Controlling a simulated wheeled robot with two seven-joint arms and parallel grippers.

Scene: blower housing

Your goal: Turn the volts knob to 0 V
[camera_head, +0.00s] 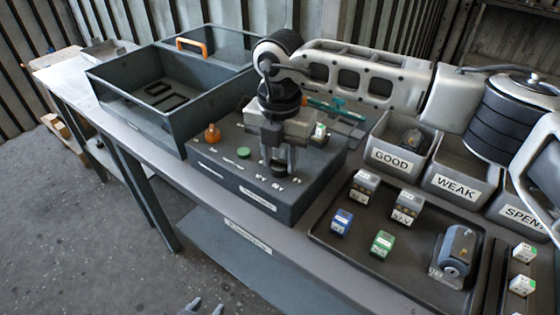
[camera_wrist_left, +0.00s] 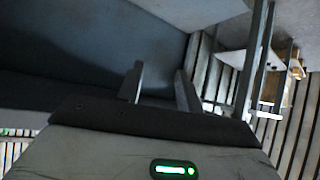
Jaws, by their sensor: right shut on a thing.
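The grey test box (camera_head: 235,185) stands on the bench, with an orange-brown knob or lamp (camera_head: 212,134) and a green button (camera_head: 243,152) on top. The volts knob (camera_head: 278,172) is a small dark knob near the box's front edge, with white voltage marks around it too small to read surely. My right gripper (camera_head: 279,165) points straight down over it, its fingers shut on the knob and hiding most of it. The knob's pointer is not visible. My left gripper (camera_head: 205,306) is open and empty, low in front of the bench; its separated fingers show in the left wrist view (camera_wrist_left: 158,88).
A dark open bin (camera_head: 135,115) stands left of the box. Bins marked GOOD (camera_head: 392,160), WEAK (camera_head: 455,188) and SPENT (camera_head: 520,213) stand right. A black tray (camera_head: 335,255) holds several small batteries and a blue-grey device (camera_head: 455,253).

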